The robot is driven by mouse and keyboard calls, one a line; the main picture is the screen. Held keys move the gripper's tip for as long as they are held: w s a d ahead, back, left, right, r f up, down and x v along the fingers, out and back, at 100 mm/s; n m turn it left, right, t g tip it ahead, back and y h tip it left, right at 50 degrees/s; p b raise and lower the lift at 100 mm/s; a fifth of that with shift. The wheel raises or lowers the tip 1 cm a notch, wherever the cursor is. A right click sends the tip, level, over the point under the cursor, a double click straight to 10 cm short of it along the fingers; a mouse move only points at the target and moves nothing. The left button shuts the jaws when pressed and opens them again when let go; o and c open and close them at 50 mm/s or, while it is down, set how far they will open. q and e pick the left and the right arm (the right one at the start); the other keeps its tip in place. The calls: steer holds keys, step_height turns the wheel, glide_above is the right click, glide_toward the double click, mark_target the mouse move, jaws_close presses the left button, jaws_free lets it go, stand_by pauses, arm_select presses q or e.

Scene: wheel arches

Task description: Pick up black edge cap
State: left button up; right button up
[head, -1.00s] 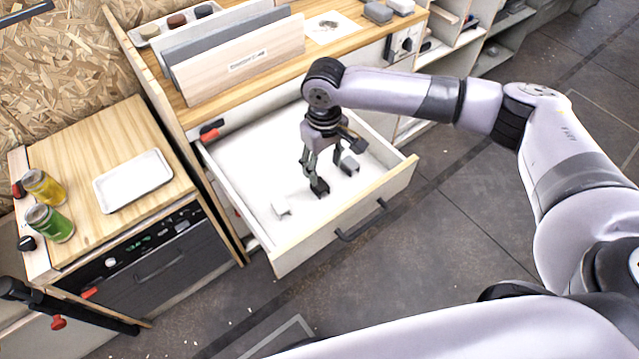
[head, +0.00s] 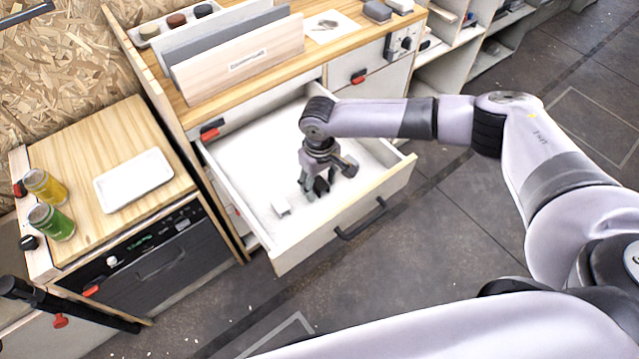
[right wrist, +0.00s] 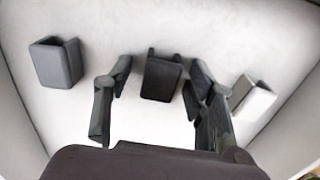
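The black edge cap (right wrist: 162,78) lies on the white drawer floor between the two fingers of my right gripper (right wrist: 160,88), with a gap on either side. In the head view the cap (head: 321,185) is partly hidden by my right gripper (head: 318,188), which is open and low inside the drawer, pointing down. A grey cap (right wrist: 57,62) lies to the left in the right wrist view, and a white cap (right wrist: 252,98) to the right, beside the right finger. The white cap also shows in the head view (head: 281,208). My left gripper is not in view.
The open drawer (head: 385,178) has raised walls close around my gripper. The wooden worktop above holds upright panels (head: 240,62). A side counter at left holds a white tray (head: 133,180) and two jars, yellow (head: 45,187) and green (head: 51,222).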

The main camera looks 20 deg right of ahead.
mark_target(319, 183)
steer(key=c, duration=0.9)
steer(key=shift+r, duration=0.15)
step_height(319, 183, up, 20)
steer(key=shift+f+b, duration=0.1)
steer(key=shift+b, duration=0.2)
